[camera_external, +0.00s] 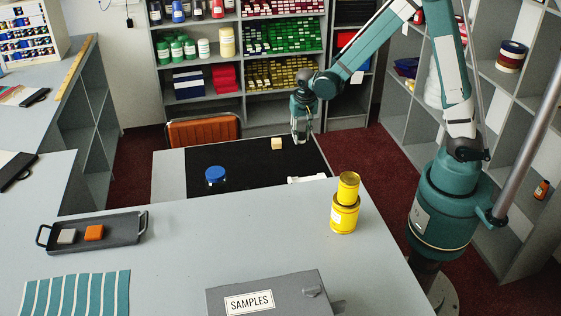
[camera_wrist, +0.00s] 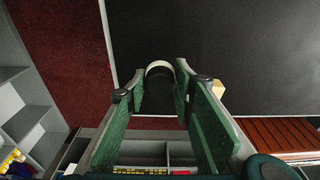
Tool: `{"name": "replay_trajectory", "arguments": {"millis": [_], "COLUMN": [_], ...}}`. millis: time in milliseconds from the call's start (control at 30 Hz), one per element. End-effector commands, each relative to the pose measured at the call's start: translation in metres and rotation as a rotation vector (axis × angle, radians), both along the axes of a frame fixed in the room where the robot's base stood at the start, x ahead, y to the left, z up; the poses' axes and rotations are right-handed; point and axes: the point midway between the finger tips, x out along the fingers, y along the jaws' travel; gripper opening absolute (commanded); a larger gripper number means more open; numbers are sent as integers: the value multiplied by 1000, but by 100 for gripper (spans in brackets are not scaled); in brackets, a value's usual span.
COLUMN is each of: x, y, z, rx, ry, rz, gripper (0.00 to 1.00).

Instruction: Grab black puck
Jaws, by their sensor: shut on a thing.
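My gripper (camera_external: 301,138) is over the far right part of the black mat (camera_external: 245,162), pointing down. In the wrist view its green fingers (camera_wrist: 161,88) close on a dark round thing with a pale curved rim, which I take for the black puck (camera_wrist: 161,98). The puck sits between the fingertips, partly covered by them. In the external view I cannot make the puck out against the dark mat, and cannot tell whether it touches the mat.
A beige block (camera_external: 277,143) lies just left of my gripper; it also shows in the wrist view (camera_wrist: 218,88). A blue-lidded jar (camera_external: 215,175) stands farther left. Yellow cans (camera_external: 344,212), a tray (camera_external: 122,232) and a samples box (camera_external: 285,293) are on the near counter.

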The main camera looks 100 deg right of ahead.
Motion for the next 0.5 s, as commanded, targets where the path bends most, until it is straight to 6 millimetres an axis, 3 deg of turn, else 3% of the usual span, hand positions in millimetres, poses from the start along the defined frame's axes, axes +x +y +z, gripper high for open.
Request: {"name": "replay_trajectory", "arguments": {"millis": [200, 500], "x": [0, 0], "y": [0, 0], "z": [28, 43], "rx": [0, 0], "ry": [0, 0], "rz": [0, 0], "gripper": [15, 15]}}
